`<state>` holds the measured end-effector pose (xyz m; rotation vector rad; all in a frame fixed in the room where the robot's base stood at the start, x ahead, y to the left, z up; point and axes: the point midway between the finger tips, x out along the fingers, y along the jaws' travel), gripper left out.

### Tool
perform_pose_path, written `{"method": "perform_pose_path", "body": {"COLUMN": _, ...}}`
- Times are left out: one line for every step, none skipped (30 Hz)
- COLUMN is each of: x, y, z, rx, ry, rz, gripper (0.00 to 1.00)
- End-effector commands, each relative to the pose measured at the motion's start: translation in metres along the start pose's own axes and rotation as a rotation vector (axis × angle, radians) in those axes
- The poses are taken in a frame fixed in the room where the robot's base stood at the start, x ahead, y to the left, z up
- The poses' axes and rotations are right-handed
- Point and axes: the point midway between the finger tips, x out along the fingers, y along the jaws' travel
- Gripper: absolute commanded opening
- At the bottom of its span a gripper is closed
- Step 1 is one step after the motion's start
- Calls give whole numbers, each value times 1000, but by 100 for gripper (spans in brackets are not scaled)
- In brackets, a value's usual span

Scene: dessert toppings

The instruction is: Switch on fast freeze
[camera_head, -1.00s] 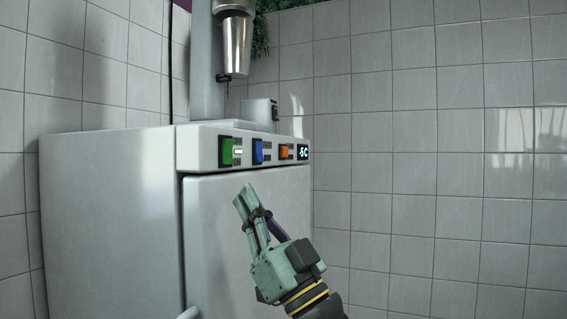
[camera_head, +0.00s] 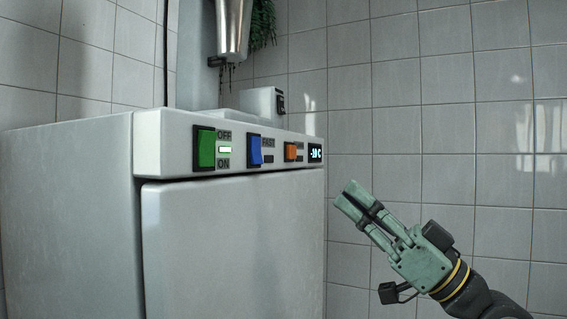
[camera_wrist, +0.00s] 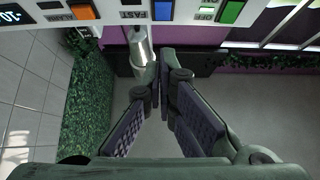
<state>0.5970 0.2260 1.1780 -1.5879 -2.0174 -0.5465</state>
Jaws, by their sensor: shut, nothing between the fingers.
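The white freezer (camera_head: 230,235) has a control panel (camera_head: 172,140) along its top front edge. The blue switch (camera_head: 254,150) sits in the middle of the panel beside a label that reads FAST in the wrist view. The small lamp (camera_head: 268,159) beside it looks dark. It also shows at the top of the wrist view (camera_wrist: 163,10). My gripper (camera_head: 346,195) is shut and empty, right of the freezer and below panel height in the head view, apart from the switches. In the wrist view its fingers (camera_wrist: 157,75) point toward the panel side.
A green switch (camera_head: 206,149) marked OFF and ON has a lit lamp (camera_head: 225,150). An orange switch (camera_head: 290,151) and a display (camera_head: 315,153) reading about -10 C are at the right. A metal cup (camera_head: 231,30) hangs above the freezer. Tiled walls stand behind.

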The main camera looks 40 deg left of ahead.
Motion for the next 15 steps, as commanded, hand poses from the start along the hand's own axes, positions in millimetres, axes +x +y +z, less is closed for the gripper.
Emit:
{"method": "perform_pose_path", "body": {"x": 0, "y": 0, "z": 0, "rx": 0, "ry": 0, "rz": 0, "gripper": 0}}
{"method": "perform_pose_path", "body": {"x": 0, "y": 0, "z": 0, "rx": 0, "ry": 0, "rz": 0, "gripper": 0}}
{"method": "perform_pose_path", "body": {"x": 0, "y": 0, "z": 0, "rx": 0, "ry": 0, "rz": 0, "gripper": 0}}
{"method": "perform_pose_path", "body": {"x": 0, "y": 0, "z": 0, "rx": 0, "ry": 0, "rz": 0, "gripper": 0}}
{"method": "perform_pose_path", "body": {"x": 1, "y": 0, "z": 0, "rx": 0, "ry": 0, "rz": 0, "gripper": 0}}
{"method": "perform_pose_path", "body": {"x": 3, "y": 0, "z": 0, "rx": 0, "ry": 0, "rz": 0, "gripper": 0}}
{"method": "perform_pose_path", "body": {"x": 4, "y": 0, "z": 0, "rx": 0, "ry": 0, "rz": 0, "gripper": 0}}
{"method": "perform_pose_path", "body": {"x": 7, "y": 0, "z": 0, "rx": 0, "ry": 0, "rz": 0, "gripper": 0}}
{"method": "perform_pose_path", "body": {"x": 11, "y": 0, "z": -1, "rx": 0, "ry": 0, "rz": -2, "gripper": 0}}
{"method": "perform_pose_path", "body": {"x": 15, "y": -1, "z": -1, "rx": 1, "ry": 0, "rz": -2, "gripper": 0}}
{"method": "perform_pose_path", "body": {"x": 20, "y": -1, "z": -2, "rx": 1, "ry": 1, "rz": -3, "gripper": 0}}
{"method": "perform_pose_path", "body": {"x": 27, "y": -1, "z": -2, "rx": 0, "ry": 0, "rz": -2, "gripper": 0}}
{"method": "perform_pose_path", "body": {"x": 33, "y": -1, "z": -2, "rx": 0, "ry": 0, "rz": -3, "gripper": 0}}
{"method": "perform_pose_path", "body": {"x": 40, "y": -1, "z": -2, "rx": 1, "ry": -1, "rz": -3, "gripper": 0}}
{"method": "perform_pose_path", "body": {"x": 48, "y": -1, "z": -2, "rx": 1, "ry": 0, "rz": -3, "gripper": 0}}
